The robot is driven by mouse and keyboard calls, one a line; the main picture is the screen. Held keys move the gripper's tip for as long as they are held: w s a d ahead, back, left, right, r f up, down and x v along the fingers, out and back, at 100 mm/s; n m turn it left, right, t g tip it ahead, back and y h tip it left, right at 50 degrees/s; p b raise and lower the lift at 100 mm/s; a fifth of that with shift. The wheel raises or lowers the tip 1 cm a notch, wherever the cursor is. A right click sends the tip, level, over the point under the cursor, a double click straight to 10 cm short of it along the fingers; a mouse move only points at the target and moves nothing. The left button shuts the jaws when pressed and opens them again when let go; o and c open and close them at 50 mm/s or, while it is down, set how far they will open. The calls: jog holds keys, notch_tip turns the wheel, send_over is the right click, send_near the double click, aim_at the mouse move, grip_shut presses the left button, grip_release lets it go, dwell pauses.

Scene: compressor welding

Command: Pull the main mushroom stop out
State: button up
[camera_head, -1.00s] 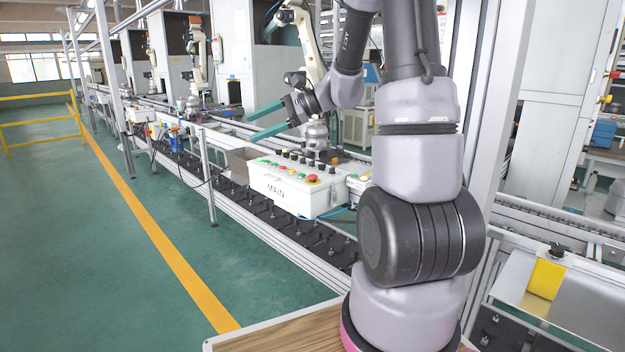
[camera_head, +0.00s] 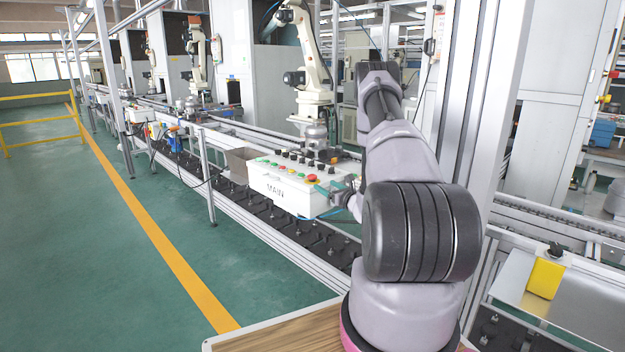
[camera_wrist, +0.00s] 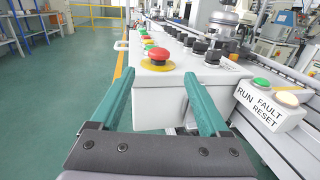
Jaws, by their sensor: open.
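The main mushroom stop (camera_wrist: 158,56) is a red domed button on a yellow base. It sits at the near end of the white box's top in the wrist view. It also shows in the head view (camera_head: 312,178) at the right end of the white box marked MAIN (camera_head: 268,190). My gripper (camera_wrist: 160,78) is open, its two green fingers pointing at the box's end. The stop lies ahead of the gap between the fingertips, and the gripper appears apart from it. In the head view my gripper (camera_head: 325,190) is small beside the box's right end.
Several black knobs (camera_wrist: 198,44) and coloured buttons stand on the box beside and behind the stop. A smaller white box (camera_wrist: 268,104) marked FAULT RESET and RUN is at the right. The conveyor rail (camera_wrist: 290,140) runs along the right. Green floor (camera_wrist: 60,90) is open at the left.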

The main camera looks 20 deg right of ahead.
aim_at(315, 179)
jog(key=w, duration=0.3)
jog(key=w+a, duration=0.1)
jog(key=w, duration=0.6)
jog(key=shift+a, duration=0.3)
grip_shut()
dwell(0.9)
